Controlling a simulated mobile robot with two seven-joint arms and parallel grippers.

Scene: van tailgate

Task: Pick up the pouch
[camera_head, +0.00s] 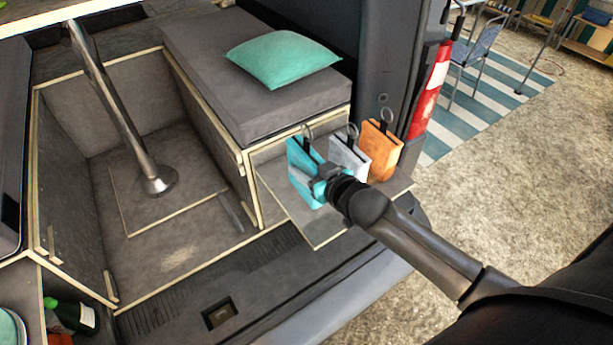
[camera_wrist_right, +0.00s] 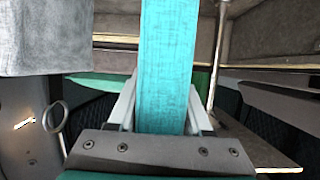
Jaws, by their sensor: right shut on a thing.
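Three pouches with metal rings at their tops stand side by side by a small shelf at the van's rear: a teal pouch (camera_head: 298,152), a light grey pouch (camera_head: 349,158) and an orange pouch (camera_head: 381,150). My right gripper (camera_head: 324,182) is shut on the teal pouch, with its fingers around the pouch's lower right part. In the right wrist view the teal pouch (camera_wrist_right: 166,62) stands between the two fingers. The light grey pouch (camera_wrist_right: 43,38) shows at the upper left there. I cannot tell whether the teal pouch touches the shelf. My left gripper is out of view.
The shelf board (camera_head: 322,236) juts out below the pouches. A grey padded bench (camera_head: 240,85) with a green cushion (camera_head: 283,59) lies behind. A metal post (camera_head: 118,115) stands in the open floor well. The red-and-white van door edge (camera_head: 430,90) is close on the right.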

